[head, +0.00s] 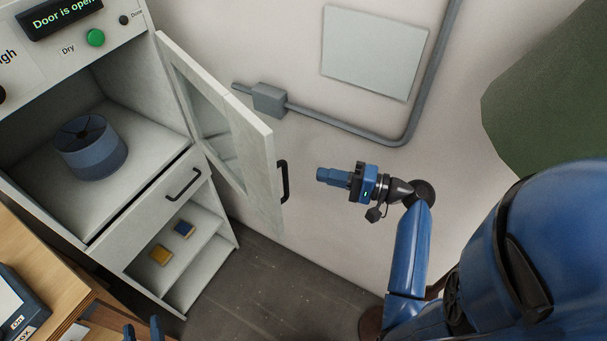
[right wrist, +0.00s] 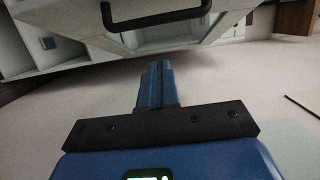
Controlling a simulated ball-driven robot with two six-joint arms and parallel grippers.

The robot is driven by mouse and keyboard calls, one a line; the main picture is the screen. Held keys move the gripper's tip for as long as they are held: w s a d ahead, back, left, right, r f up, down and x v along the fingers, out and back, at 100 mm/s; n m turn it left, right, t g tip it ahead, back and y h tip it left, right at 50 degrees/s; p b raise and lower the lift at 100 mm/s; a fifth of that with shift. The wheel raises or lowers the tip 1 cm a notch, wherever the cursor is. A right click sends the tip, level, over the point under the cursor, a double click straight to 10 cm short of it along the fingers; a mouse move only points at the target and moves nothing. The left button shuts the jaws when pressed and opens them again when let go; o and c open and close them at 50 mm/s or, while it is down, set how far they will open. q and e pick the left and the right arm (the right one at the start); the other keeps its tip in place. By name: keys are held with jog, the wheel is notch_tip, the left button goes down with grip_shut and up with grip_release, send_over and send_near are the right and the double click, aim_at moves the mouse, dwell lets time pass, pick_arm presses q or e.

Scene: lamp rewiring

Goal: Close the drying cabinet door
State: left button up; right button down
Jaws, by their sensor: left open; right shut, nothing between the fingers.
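The drying cabinet (head: 150,215) stands at the left in the head view, and its display reads "Door is open". Its glazed door (head: 228,125) stands swung out on the right side, with a dark bar handle (head: 283,181). A blue lampshade (head: 90,147) sits inside on the cabinet floor. My right gripper (head: 322,176) is shut and empty, a little to the right of the handle and apart from it. It shows shut in the right wrist view too (right wrist: 154,75), with a dark handle (right wrist: 155,18) beyond it. My left gripper (head: 143,331) is open at the bottom edge, mostly cut off.
A drawer with a handle (head: 183,184) and open shelves holding a blue block (head: 184,229) and a yellow block (head: 161,255) are below the compartment. A grey wall box (head: 269,99) and conduit are behind the door. A wooden desk (head: 45,250) is at left.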

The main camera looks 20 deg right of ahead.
jog(key=w+a+p, duration=0.1)
jog(key=a+p, duration=0.1)
jog(key=a, duration=0.4)
jog(key=shift+p, duration=0.4)
jog(key=shift+w+f, duration=0.15)
